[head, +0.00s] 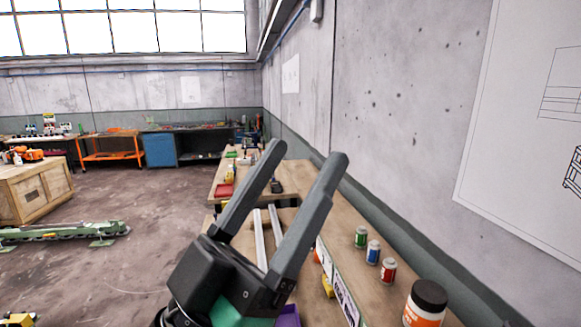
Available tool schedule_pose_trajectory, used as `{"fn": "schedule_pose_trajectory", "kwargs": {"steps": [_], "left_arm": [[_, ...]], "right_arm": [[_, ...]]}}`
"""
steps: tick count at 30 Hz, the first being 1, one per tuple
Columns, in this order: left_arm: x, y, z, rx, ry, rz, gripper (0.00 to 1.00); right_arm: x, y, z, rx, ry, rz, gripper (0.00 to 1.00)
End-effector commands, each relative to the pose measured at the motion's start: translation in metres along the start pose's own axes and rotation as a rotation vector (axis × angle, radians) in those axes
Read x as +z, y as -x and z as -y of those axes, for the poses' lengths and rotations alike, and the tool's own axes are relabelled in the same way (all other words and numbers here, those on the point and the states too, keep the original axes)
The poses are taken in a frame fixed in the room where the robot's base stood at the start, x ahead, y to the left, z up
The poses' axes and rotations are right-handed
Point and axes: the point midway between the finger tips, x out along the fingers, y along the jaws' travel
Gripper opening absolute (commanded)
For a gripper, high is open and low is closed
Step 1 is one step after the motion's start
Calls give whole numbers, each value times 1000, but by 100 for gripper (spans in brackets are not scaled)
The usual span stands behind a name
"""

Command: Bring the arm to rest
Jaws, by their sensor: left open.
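My left gripper (306,156) fills the lower middle of the head view. Its two dark grey fingers point up and to the right and are spread wide apart, with nothing held between them. The black gripper body has a green part at the bottom edge of the picture. It shows in front of a long wooden workbench (375,268) and hides part of it. My right gripper does not show.
On the bench stand a green can (361,237), a blue can (373,253), a red can (388,271) and a black-lidded jar (426,303). A concrete wall (410,120) runs along the right.

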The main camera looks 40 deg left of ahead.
Motion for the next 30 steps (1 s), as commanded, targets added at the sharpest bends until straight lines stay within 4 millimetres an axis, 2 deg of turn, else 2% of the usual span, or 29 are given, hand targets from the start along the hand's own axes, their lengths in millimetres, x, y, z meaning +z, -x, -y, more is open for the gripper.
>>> {"fn": "schedule_pose_trajectory", "kwargs": {"steps": [1,3,10,14,17,20,30], "left_arm": [[-9,0,-5,7,12,-22,72],[-14,0,-8,10,18,-34,72],[-14,-1,-7,9,16,-31,72],[-25,-13,-6,9,16,-30,72],[-46,-34,-6,9,15,-29,72],[-77,-67,-6,9,15,-29,72],[-195,-188,-4,8,15,-28,72]], "right_arm": [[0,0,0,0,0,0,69],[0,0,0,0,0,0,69],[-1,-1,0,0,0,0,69],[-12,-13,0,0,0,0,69],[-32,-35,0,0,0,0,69],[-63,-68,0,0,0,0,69],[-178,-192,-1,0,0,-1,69]]}}
